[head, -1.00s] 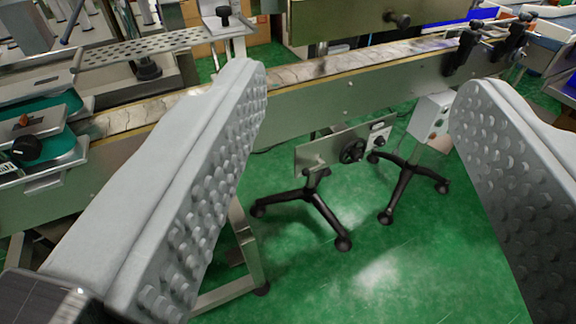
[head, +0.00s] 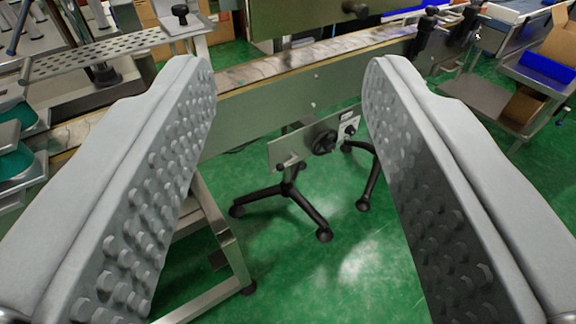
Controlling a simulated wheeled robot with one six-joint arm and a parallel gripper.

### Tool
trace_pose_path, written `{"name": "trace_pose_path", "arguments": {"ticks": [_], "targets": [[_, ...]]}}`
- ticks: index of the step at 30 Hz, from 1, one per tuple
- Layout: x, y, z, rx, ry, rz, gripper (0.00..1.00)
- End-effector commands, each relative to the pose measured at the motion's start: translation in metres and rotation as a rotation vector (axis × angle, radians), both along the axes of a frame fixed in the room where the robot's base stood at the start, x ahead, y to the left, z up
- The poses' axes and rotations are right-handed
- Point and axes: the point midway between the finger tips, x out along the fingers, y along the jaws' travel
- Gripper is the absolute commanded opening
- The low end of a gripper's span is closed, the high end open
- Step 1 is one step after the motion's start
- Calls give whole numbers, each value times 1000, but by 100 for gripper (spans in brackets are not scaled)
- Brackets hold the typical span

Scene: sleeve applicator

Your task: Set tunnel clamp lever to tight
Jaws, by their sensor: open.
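My gripper (head: 290,75) is open and empty, with its two grey studded fingers wide apart in front of the conveyor. I cannot tell for sure which part is the tunnel clamp lever. Two black clamp-like handles, one nearer (head: 426,32) and one farther (head: 468,24), stand at the conveyor's right part, beyond the right finger. Another dark knob (head: 354,9) is on the green-grey housing (head: 300,18) at the top. My gripper touches none of them.
The conveyor (head: 290,65) crosses the view behind the fingers. Below it, a panel with a black handwheel (head: 324,142) stands on a wheeled black base (head: 290,195). A metal table leg (head: 225,240) is at lower left. A cart with boxes (head: 525,105) is at right.

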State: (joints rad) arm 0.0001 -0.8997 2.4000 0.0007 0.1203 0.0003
Motion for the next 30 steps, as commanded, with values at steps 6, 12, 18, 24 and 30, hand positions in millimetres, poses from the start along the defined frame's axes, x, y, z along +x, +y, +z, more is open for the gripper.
{"name": "trace_pose_path", "arguments": {"ticks": [6,12,18,24,30], "targets": [[17,-1,-14,67,55,-7,0],[53,-4,-48,232,177,-28,0],[87,-5,-88,418,306,-62,0],[117,-6,-127,608,429,-105,0],[144,-5,-167,797,545,-156,0]]}}
